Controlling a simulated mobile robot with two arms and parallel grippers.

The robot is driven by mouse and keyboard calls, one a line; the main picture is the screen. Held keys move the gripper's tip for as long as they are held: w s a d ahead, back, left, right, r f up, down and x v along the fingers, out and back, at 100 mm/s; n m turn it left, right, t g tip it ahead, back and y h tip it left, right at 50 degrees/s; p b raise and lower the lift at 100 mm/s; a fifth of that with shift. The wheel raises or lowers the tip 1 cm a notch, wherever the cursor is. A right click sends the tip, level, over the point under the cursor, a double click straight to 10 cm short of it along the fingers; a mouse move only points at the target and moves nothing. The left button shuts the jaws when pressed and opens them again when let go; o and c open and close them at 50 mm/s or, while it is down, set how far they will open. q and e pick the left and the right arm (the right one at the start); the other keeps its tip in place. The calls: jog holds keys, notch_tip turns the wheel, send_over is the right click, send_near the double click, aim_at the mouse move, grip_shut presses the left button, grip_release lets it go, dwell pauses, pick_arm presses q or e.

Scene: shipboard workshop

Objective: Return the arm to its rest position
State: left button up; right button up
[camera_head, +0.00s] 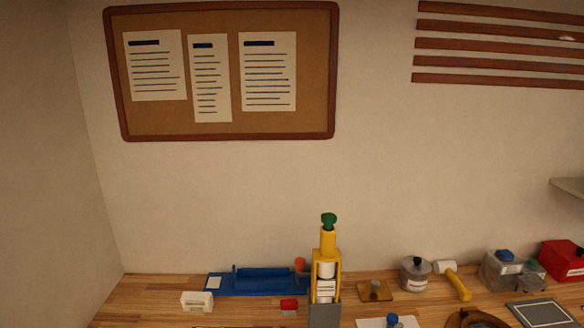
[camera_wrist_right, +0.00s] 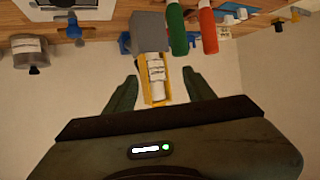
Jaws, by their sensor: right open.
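My right gripper (camera_wrist_right: 160,82) shows in the right wrist view, with its two dark green fingers spread apart. A yellow upright tool with a white labelled part (camera_wrist_right: 156,70) appears between and beyond the fingertips in that view, joined to a grey block (camera_wrist_right: 149,32). I see no contact with the fingers, but the depth is hard to judge. In the head view, the yellow tool (camera_head: 328,242) stands upright in the grey block (camera_head: 324,315) on the bench, with a green knob on top. Neither gripper shows in the head view.
The wooden bench (camera_head: 145,295) carries a blue tray (camera_head: 225,288), a white block (camera_head: 196,301), a lidded grey jar (camera_head: 415,275), a yellow-handled mallet (camera_head: 458,283) and a red box (camera_head: 566,260). A cork board (camera_head: 220,130) hangs behind. The space above the bench is mostly clear.

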jog(key=s+d+f+m+g+h, duration=0.2)
jog(key=s+f+g+h, duration=0.15)
jog(key=s+f, duration=0.7)
jog(key=s+d+f+m+g+h, duration=0.1)
jog(key=s+f+m+g+h, duration=0.15)
jog(key=s+f+g, duration=0.75)
jog(key=s+f+t+b, duration=0.1)
jog(key=s+f+t, duration=0.1)
jog(key=f, duration=1.1)
jog(key=s+f+t, duration=0.2)
jog(key=f, duration=1)
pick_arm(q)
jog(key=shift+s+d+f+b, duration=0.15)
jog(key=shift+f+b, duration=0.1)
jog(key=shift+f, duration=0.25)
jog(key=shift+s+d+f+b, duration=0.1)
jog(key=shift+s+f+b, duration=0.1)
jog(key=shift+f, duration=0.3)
pick_arm(e)
jog(key=s+d+f+g, duration=0.1)
jog(key=s+d+f, duration=0.2)
jog(key=s+f, duration=1.3)
jog(key=shift+s+f+n+h, duration=0.35)
jog(key=shift+f+n+h, duration=0.1)
jog(key=shift+f, duration=0.3)
